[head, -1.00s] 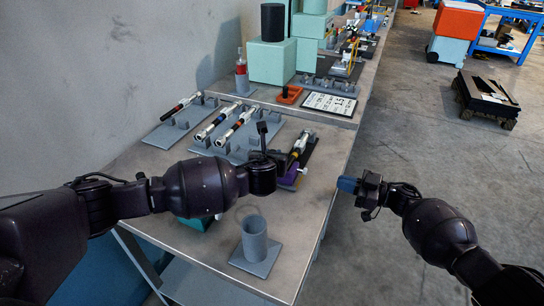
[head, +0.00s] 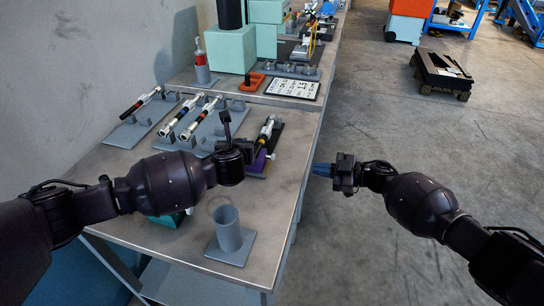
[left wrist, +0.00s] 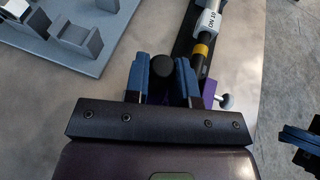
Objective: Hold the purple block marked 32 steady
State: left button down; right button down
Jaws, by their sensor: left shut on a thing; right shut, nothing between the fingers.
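The purple block (head: 258,167) sits on the bench, with a dark strip and a silver-and-black tube with a yellow band (head: 266,132) behind it. Its number is not readable. My left gripper (left wrist: 163,85) has its blue fingers on either side of a dark round-topped post (left wrist: 163,65), which seems to belong to the block. A purple part (left wrist: 209,93) and a silver knob (left wrist: 226,101) show to the right of the fingers. In the head view my left wrist hides the fingertips and part of the block. My right gripper (head: 322,170) is shut and empty, off the bench's right edge.
A grey cup on a square base (head: 228,230) stands near the front. Grey racks with tubes (head: 186,122) lie at left. A red-capped bottle (head: 201,62), an orange tray (head: 251,82) and a label board (head: 292,88) are behind. Floor at right is clear nearby.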

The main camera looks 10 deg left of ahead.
aim_at(288, 171)
jog(key=n+t+h, duration=0.2)
jog(key=n+t, duration=0.1)
jog(key=n, duration=0.6)
jog(key=n+t+h, duration=0.3)
jog(key=n, duration=0.7)
jog(key=n+t+h, duration=0.2)
jog(key=n, duration=0.7)
jog(key=shift+w+a+n+t, duration=0.2)
jog(key=shift+w+n+t, duration=0.1)
jog(key=shift+t, duration=0.1)
jog(key=shift+a, duration=0.15)
jog(key=shift+w+a, duration=0.2)
jog(key=shift+a, duration=1.2)
jog(key=shift+w+a, duration=0.2)
jog(key=shift+a, duration=1.25)
jog(key=shift+w+a, duration=0.2)
jog(key=shift+a, duration=1.2)
